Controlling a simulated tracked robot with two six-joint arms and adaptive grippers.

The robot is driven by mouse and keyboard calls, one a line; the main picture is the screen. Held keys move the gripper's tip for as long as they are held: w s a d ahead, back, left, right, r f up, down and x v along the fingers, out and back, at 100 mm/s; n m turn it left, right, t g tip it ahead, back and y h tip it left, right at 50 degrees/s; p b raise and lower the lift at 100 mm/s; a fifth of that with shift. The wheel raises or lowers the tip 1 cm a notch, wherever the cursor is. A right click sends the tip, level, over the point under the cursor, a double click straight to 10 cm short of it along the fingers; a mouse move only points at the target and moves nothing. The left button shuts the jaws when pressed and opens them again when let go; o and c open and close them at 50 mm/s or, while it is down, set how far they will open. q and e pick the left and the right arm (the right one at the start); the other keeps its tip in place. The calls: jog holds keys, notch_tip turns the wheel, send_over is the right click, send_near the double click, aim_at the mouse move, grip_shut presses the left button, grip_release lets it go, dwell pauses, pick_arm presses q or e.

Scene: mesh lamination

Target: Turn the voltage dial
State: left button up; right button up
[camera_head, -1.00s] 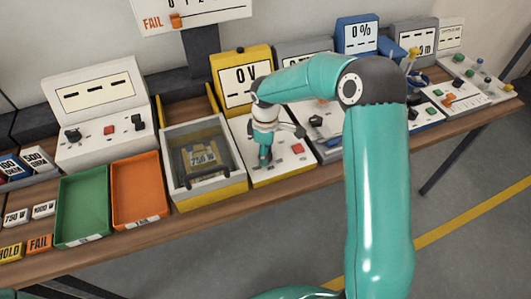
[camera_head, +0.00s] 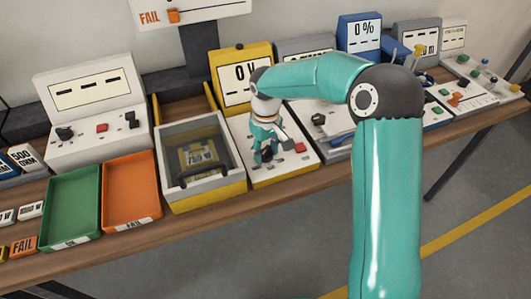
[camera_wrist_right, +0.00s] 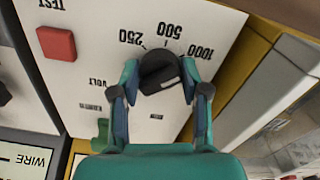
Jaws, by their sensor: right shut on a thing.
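The voltage dial (camera_wrist_right: 158,72) is a black knob on a white panel, with 250, 500 and 1000 printed upside down around it in the right wrist view. A small pale mark shows on the knob's edge. My right gripper (camera_wrist_right: 158,85) is shut on the dial, one finger on each side. In the head view, my right gripper (camera_head: 264,156) reaches down onto the white panel of the yellow-backed tester (camera_head: 240,78), whose display reads 0 V. It largely hides the dial there. My left gripper is not in view.
A red TEST button (camera_wrist_right: 57,43) and a green part (camera_wrist_right: 102,133) are near the dial. A grey-and-yellow box (camera_head: 205,190) with a clear lid stands left of the tester. Green (camera_head: 70,240) and orange (camera_head: 132,221) trays lie further left. Other instruments stand to the right.

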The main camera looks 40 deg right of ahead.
aim_at(266, 149)
jog(key=shift+w+m, duration=0.1)
jog(key=shift+m, duration=0.2)
jog(key=o, duration=1.1)
notch_tip(266, 149, up, 12)
jog(key=shift+f, duration=0.1)
dwell(0.6)
